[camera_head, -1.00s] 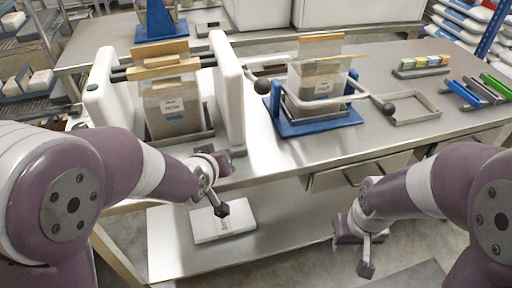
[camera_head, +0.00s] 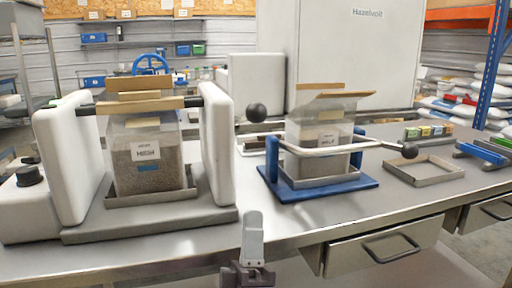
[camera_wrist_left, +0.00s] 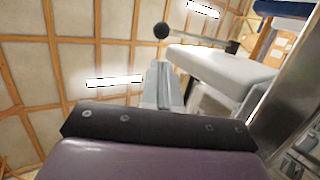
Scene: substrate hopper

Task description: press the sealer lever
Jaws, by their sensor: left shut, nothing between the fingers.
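The sealer (camera_head: 218,140) has two white uprights joined by a dark bar. A black ball knob (camera_head: 256,113), which looks like the end of the sealer lever, sticks out right of the right upright. The knob and its thin rod also show in the left wrist view (camera_wrist_left: 161,30). A filled clear bag (camera_head: 148,165) stands between the uprights, its top at the bar. My left gripper (camera_head: 254,215) is shut and empty, pointing up at the bench's front edge, below the knob in the picture and apart from it. My right gripper is out of the head view.
A blue stand (camera_head: 360,184) right of the sealer holds another bag behind a white bent bar with a black knob (camera_head: 409,150). A metal tray (camera_head: 430,181) lies farther right. Drawers (camera_head: 372,250) sit under the bench. The bench front between sealer and stand is clear.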

